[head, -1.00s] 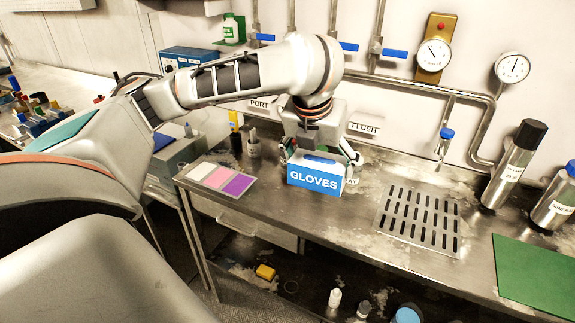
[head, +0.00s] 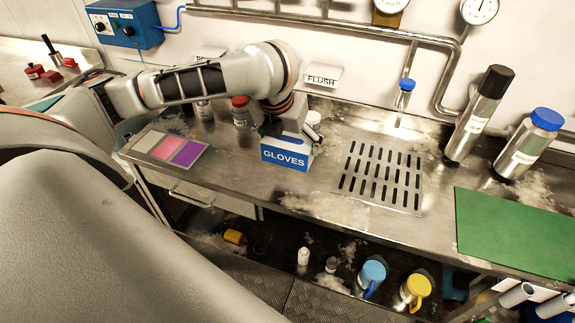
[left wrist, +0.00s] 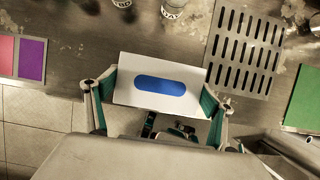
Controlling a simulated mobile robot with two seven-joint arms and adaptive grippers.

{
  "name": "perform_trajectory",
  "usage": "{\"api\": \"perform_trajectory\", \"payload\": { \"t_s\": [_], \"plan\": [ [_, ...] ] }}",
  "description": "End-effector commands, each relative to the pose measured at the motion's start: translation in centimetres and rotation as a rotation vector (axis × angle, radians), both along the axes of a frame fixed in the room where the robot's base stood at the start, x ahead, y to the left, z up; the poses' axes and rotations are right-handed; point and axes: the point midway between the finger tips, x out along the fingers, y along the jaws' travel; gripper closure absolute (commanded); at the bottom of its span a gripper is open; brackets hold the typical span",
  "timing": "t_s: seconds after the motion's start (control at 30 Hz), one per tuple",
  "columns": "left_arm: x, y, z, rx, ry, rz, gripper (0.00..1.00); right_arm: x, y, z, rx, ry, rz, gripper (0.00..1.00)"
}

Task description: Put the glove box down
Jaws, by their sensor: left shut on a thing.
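The glove box (head: 285,157) is blue and white with the word GLOVES on its front. It is upright over the metal counter (head: 325,205), between the colour card and the slotted drain. My left gripper (head: 290,138) comes from above and is shut on the box. In the left wrist view the fingers grip the box's two sides, and its white top with a blue oval (left wrist: 165,86) faces the camera. I cannot tell whether the box's underside touches the counter. My right gripper is not in view.
The colour card (head: 174,149) lies to the left, the slotted drain (head: 382,176) to the right. Bottles with labels (head: 241,112) stand behind the box. Two steel cylinders (head: 480,115) and a green mat (head: 515,232) are farther right. Jugs (head: 372,275) stand on the lower shelf.

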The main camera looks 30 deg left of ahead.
Motion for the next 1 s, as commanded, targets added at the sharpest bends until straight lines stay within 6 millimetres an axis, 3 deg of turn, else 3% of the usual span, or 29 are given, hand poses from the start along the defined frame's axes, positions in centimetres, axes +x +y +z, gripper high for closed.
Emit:
{"api": "perform_trajectory", "payload": {
  "t_s": [0.2,0.43,0.6,1.0],
  "plan": [
    [-0.1,0.0,-4.2,-0.001,0.003,0.002,0.43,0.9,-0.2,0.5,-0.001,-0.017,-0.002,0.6],
    [0.0,0.0,-6.0,-0.001,0.001,0.0,0.43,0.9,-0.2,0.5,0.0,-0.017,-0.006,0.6],
    [0.0,0.0,-8.4,-0.001,0.003,0.002,0.43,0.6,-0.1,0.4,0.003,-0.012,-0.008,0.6],
    [0.0,0.0,-9.2,-0.001,-0.001,0.001,0.43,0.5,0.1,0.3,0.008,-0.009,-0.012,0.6]
  ]
}}
